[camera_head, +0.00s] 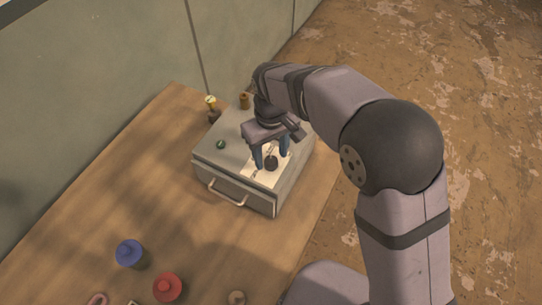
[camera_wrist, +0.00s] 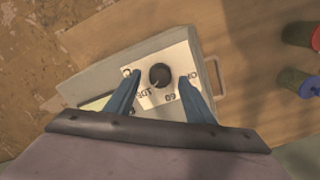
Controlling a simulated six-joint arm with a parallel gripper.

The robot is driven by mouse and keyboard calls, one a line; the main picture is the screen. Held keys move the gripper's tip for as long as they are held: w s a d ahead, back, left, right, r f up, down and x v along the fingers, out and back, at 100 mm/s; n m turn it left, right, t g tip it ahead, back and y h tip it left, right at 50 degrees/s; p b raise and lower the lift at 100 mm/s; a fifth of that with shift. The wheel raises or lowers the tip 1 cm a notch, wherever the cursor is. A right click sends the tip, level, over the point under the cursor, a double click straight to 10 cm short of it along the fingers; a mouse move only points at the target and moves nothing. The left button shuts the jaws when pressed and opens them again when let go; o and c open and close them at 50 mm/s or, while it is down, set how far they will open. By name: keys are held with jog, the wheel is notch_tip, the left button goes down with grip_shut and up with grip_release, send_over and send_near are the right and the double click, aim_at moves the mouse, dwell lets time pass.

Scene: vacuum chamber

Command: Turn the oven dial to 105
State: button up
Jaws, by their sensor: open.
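The oven (camera_head: 233,182) is a grey box with a front handle, standing on the wooden table. Its black round dial (camera_head: 270,162) sits on a white label plate (camera_head: 259,178) on the top. In the wrist view the dial (camera_wrist: 159,75) is near the middle of the plate (camera_wrist: 183,58), with numbers printed around it, partly covered by my fingers. My gripper (camera_head: 270,163) is above the plate. In the wrist view my gripper's blue fingers (camera_wrist: 158,80) are open, one on each side of the dial, with gaps between. I cannot tell the exact dial setting.
A small green ball-like knob (camera_head: 220,144) is on the oven's top at left. A brown cylinder (camera_head: 245,100) and a yellow-topped item (camera_head: 211,101) stand at the back. Blue (camera_head: 130,253) and red (camera_head: 168,288) round items stand on the table in front.

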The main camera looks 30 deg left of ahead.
aim_at(271, 160)
jog(key=shift+r+b, duration=0.8)
jog(key=shift+r, duration=2.15)
jog(key=w+d+f+m, duration=0.1)
jog(key=w+d+m, duration=0.15)
jog(key=d, duration=0.75)
jog(key=w+d+f+m, duration=0.1)
jog(key=d+m, duration=0.2)
jog(key=d, duration=0.6)
jog(key=s+d+f+m, duration=0.2)
jog(key=s+d+m, duration=0.1)
jog(key=d, duration=0.5)
jog(key=s+d+f+m, duration=0.3)
jog(key=s+d, duration=0.3)
jog(key=d, duration=0.3)
jog(key=shift+s+d+f, duration=0.15)
jog(key=shift+s, duration=0.1)
